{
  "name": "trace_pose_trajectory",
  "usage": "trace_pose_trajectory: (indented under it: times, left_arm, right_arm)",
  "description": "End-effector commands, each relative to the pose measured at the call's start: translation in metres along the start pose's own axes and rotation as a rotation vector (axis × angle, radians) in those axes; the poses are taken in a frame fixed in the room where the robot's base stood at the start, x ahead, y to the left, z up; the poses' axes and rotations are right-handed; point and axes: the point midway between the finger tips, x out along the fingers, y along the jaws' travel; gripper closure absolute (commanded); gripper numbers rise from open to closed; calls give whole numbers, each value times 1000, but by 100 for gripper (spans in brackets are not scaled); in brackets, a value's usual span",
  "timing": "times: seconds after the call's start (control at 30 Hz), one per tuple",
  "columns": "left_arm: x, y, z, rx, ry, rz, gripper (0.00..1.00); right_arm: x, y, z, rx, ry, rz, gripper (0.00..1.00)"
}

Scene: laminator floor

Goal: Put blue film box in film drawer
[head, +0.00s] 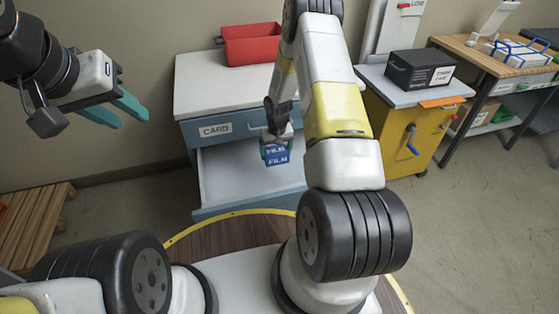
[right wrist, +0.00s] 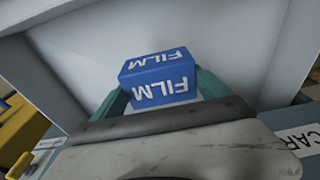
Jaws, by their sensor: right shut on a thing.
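The blue film box (head: 277,158), with white FILM lettering, is held between the fingers of my right gripper (head: 275,143). In the right wrist view the box (right wrist: 158,78) sits between two teal fingers, with the pale drawer interior behind it. The open drawer (head: 236,172) extends from the blue-grey cabinet under a CARD label. The box appears over or inside this drawer; its exact height above the drawer floor cannot be told. My left gripper (head: 117,110) is open and empty at the upper left, its teal fingers apart, away from the drawer.
A red bin (head: 250,50) stands on the cabinet's white top (head: 200,90). A yellow cabinet (head: 400,130) with a black box (head: 420,68) is to the right. A wooden pallet (head: 35,225) lies at the left. My right arm hides part of the cabinet.

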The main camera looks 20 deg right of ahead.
Motion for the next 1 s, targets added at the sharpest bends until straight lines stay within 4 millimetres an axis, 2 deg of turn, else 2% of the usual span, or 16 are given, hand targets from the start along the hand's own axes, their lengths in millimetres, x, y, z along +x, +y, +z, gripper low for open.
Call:
trace_pose_trajectory:
  times: [0.13, 0.4, 0.57, 0.8, 1.0]
  left_arm:
    - [0, 0, 0, 0, 0, 0, 64]
    - [0, 0, 0, 0, 0, 0, 64]
    - [0, 0, 0, 0, 0, 0, 64]
    - [0, 0, 0, 0, 0, 0, 64]
    - [0, 0, 0, 0, 0, 0, 64]
  right_arm:
    - [22, -7, 1, -13, -1, -3, 67]
    - [68, -7, 8, -12, 1, -3, 67]
    - [79, -7, 10, -13, 0, -3, 67]
    - [109, -6, 14, -11, 1, -3, 67]
    - [111, -7, 14, -12, 2, -3, 67]
